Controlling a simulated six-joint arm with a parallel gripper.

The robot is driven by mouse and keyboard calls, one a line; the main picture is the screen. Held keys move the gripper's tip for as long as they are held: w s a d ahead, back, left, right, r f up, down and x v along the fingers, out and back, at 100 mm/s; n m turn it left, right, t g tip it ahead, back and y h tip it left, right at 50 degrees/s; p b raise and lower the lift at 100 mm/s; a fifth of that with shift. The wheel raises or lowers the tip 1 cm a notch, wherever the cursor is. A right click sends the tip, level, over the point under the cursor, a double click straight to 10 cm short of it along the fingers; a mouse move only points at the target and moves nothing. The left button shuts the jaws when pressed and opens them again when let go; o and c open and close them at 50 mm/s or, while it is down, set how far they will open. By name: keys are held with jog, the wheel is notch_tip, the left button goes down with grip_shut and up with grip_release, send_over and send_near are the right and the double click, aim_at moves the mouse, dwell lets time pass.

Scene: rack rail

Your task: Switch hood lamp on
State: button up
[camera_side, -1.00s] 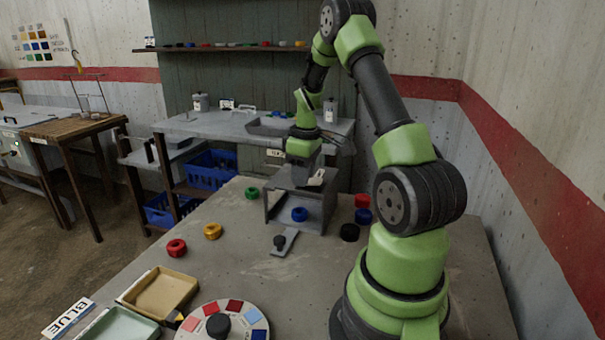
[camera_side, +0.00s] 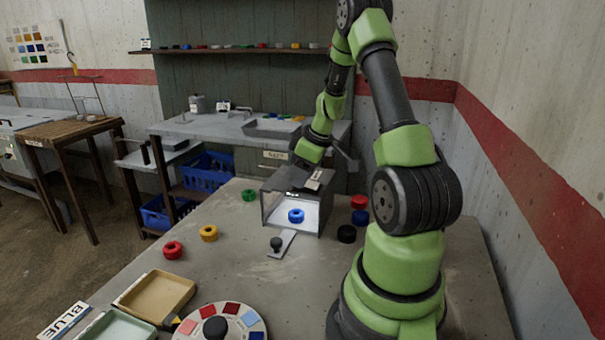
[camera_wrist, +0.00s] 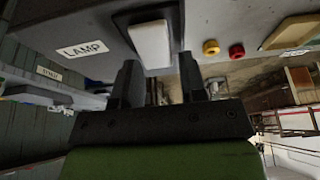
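The hood (camera_side: 272,186) is a grey box with an open front on the table, and its inside is brightly lit. A blue ring (camera_side: 296,215) stands in the lit space. In the wrist view, the white lamp switch (camera_wrist: 150,42) sits on the hood's top surface beside a label reading LAMP (camera_wrist: 83,49). My gripper (camera_wrist: 157,72) is open and empty, its two dark fingers apart on either side of the switch's near end. I cannot tell whether a finger touches the switch. In the side view, the fingers are hard to make out against the dark hood top.
A small plate with a black knob (camera_side: 276,243) lies before the hood. Red (camera_side: 359,202), blue (camera_side: 361,216) and black (camera_side: 346,234) rings lie to its right; green (camera_side: 249,195), yellow (camera_side: 209,233) and red (camera_side: 173,250) rings lie left. A tan tray (camera_side: 155,296) and colour dial (camera_side: 240,318) are in front.

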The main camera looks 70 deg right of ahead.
aim_at(317, 185)
jog(key=shift+o, duration=1.1)
jog(key=v, duration=1)
